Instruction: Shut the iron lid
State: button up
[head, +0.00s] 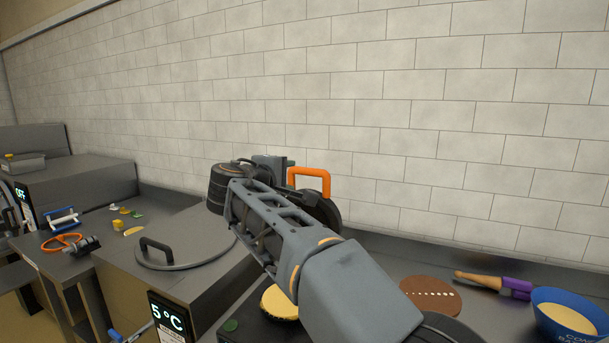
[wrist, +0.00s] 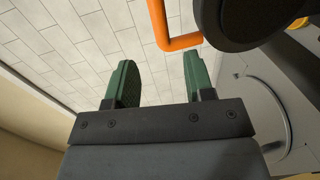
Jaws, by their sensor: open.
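The iron's dark round lid (head: 326,212) stands raised behind my arm in the head view, with an orange handle (head: 312,177) at its top. In the wrist view the orange handle (wrist: 176,41) is just beyond the fingertips and the dark lid (wrist: 243,22) fills the upper right. A round yellow piece (head: 279,303) shows low beside my arm, partly hidden by it. My gripper (wrist: 160,78) is open, with its green fingers apart and nothing between them. In the head view it is just left of the handle, largely hidden by my arm.
Left is a grey counter with a round lid (head: 188,247) with a black handle, lying flat. A tiled wall (head: 400,110) stands behind.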

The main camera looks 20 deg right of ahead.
aim_at(304, 172)
jog(key=p+x, duration=0.2)
jog(key=x, duration=1)
jog(key=shift+d+p, duration=0.1)
jog(key=shift+p, duration=0.3)
grip_shut()
jog(key=shift+d, duration=0.1)
